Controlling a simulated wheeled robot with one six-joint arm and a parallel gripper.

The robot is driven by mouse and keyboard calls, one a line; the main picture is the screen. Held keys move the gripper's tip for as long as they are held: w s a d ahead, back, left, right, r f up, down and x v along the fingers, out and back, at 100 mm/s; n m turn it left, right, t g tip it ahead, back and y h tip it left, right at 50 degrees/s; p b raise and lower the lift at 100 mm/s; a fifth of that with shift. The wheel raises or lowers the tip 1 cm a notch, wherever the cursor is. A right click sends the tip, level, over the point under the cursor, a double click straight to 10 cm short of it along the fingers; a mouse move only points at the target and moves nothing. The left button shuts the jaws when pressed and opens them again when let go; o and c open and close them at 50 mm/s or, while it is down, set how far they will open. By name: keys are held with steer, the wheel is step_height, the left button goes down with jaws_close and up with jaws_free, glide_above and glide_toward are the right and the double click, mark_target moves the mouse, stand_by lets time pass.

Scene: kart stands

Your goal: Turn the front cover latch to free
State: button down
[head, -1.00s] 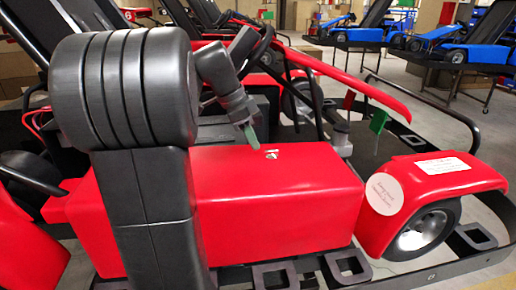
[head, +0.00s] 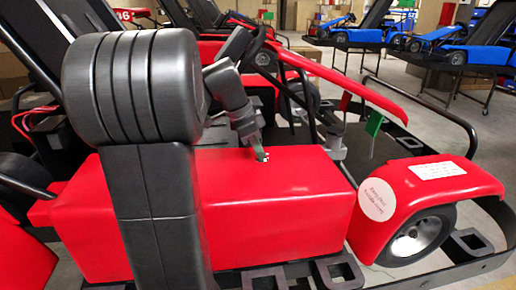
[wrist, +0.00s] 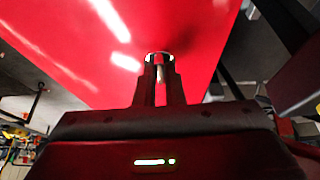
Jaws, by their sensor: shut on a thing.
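The front cover (head: 275,195) is a glossy red box on the near kart. The small silvery latch (head: 264,158) sits on its top face near the far edge, mostly hidden by my fingertips. My gripper (head: 260,152) reaches down from above and is shut on the latch. In the wrist view, the red cover (wrist: 130,35) fills the upper part. My gripper (wrist: 160,78) shows there with its two fingers close together around the latch (wrist: 158,58), whose bright rim shows at the tips. I cannot tell which way the latch is turned.
A red fender (head: 425,190) with white labels and a wheel stands to the right. Behind the cover are the steering wheel (head: 265,45), a red side bar and a small green flag (head: 374,124). Blue karts stand on raised stands at the back right.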

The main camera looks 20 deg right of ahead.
steer(key=shift+n, duration=0.3)
steer(key=n, duration=0.1)
steer(key=n+t, duration=0.1)
steer(key=n, duration=0.1)
steer(key=n+t+b, duration=0.1)
steer(key=shift+s+n, duration=0.3)
steer(key=n+t, duration=0.1)
steer(key=n, duration=0.1)
steer(key=n+t+y+p, duration=0.1)
steer(key=n, duration=0.2)
steer(key=shift+s+d+r, duration=0.15)
steer(key=shift+s, duration=0.05)
steer(key=n+t+y+p, duration=0.1)
steer(key=n+p, duration=0.1)
steer(key=n, duration=0.2)
steer(key=shift+s+d+n, duration=0.1)
steer(key=shift+d+n, duration=0.05)
steer(key=shift+n, duration=0.25)
steer(key=shift+d+n+y+p, duration=0.1)
steer(key=shift+n+y+p, duration=0.5)
steer(key=shift+n, duration=0.8)
steer(key=c, duration=1.5)
jaws_free()
steer(key=shift+s, duration=0.1)
